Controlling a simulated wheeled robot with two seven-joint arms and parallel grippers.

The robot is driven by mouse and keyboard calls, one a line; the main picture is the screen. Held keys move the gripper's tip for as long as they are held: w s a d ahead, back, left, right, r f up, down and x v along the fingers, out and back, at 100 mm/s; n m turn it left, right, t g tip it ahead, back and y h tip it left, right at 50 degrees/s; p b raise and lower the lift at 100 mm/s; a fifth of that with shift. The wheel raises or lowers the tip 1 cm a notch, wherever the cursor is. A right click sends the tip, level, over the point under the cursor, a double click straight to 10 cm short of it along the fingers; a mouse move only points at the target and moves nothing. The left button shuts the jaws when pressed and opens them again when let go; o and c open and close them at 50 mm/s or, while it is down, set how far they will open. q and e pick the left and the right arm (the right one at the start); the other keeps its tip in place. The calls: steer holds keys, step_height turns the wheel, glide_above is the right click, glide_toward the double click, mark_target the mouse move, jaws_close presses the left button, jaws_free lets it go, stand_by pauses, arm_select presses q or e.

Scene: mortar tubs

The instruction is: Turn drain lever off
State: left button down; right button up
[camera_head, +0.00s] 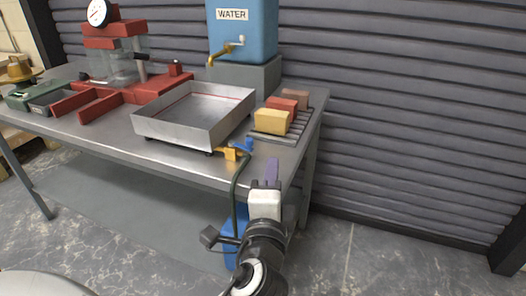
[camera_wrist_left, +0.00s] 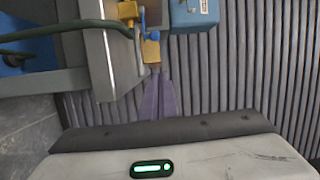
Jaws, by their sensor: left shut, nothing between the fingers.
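The drain valve (camera_head: 231,154) is a yellow fitting at the near right corner of the metal tray, with a small blue lever (camera_head: 244,146) on it. A green hose runs down from it. In the left wrist view the yellow valve (camera_wrist_left: 128,10) shows at the top edge, with the hose meeting it; the lever there is small and hard to make out. My left gripper (camera_head: 271,170) has purple fingers, shut and empty, in front of the table's right end, a little below and right of the lever and apart from it. The fingers also show in the wrist view (camera_wrist_left: 158,96). My right gripper is out of view.
The metal tray (camera_head: 170,133) sits on the grey table (camera_head: 188,165). A rack with several bricks, the yellow brick (camera_head: 272,121) nearest, stands right of it. A blue water tank (camera_head: 243,38) and a red press (camera_head: 138,88) are behind. Open floor lies to the right.

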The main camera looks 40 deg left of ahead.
arm_select(q)
steer(key=x, duration=0.9)
steer(key=shift+s+a+f+p, duration=0.1)
steer(key=shift+s+a+p, duration=0.1)
steer(key=shift+s+a, duration=0.3)
steer(key=shift+s+a+p, duration=0.15)
steer(key=shift+s+a, duration=0.05)
steer(key=shift+a, duration=0.5)
steer(key=shift+s+a, duration=0.35)
steer(key=shift+s, duration=0.15)
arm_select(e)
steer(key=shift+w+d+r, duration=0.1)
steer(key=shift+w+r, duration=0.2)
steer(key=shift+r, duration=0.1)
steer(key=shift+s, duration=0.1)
